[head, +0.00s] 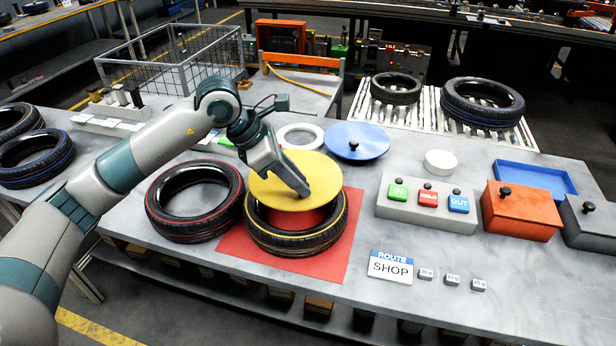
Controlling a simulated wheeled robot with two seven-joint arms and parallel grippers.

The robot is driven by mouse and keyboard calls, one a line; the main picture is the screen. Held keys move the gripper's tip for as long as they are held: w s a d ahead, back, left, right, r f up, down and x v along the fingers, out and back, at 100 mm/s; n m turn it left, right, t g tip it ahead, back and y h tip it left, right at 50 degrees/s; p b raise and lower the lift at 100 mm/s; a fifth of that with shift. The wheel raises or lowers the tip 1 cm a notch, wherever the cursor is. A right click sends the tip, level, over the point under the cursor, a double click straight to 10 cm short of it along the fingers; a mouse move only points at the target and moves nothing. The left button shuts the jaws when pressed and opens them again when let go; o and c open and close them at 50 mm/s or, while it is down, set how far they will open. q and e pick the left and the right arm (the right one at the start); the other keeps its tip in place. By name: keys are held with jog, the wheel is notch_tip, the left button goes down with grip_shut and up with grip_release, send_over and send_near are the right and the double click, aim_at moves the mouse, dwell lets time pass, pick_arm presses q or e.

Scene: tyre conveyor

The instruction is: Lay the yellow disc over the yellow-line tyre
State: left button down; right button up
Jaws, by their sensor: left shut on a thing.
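The yellow disc (318,172) is held by my left gripper (296,188), which is shut on it; the fingers hide the grasped part. The disc is above the yellow-line tyre (297,238), covering its far part. The near part of the tyre's opening shows red beneath. I cannot tell whether the disc touches the tyre. The tyre lies flat on a red mat (338,262). My right gripper is not in view.
A red-line tyre (195,232) lies just left of the yellow-line tyre. Behind are a white ring (283,131) and a blue disc with a black knob (356,145). A button box (424,217) and a ROUTE SHOP sign (390,267) stand to the right.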

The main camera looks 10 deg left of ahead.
aim_at(294, 197)
pick_arm(q)
jog(key=shift+s+a, duration=0.1)
jog(key=shift+a, duration=0.1)
jog(key=shift+f, duration=0.65)
jog(key=shift+f+b, duration=0.45)
jog(key=shift+f, duration=0.2)
jog(key=shift+f+b, duration=0.3)
jog(key=shift+f, duration=0.55)
jog(key=shift+f+b, duration=0.95)
jog(key=shift+f, duration=0.15)
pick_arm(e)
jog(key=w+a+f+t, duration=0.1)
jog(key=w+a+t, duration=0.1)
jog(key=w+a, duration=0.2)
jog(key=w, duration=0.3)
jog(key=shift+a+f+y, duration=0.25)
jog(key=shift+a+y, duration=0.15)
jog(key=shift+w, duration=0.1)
pick_arm(q)
jog(key=shift+f+b, duration=0.1)
jog(key=shift+b, duration=0.2)
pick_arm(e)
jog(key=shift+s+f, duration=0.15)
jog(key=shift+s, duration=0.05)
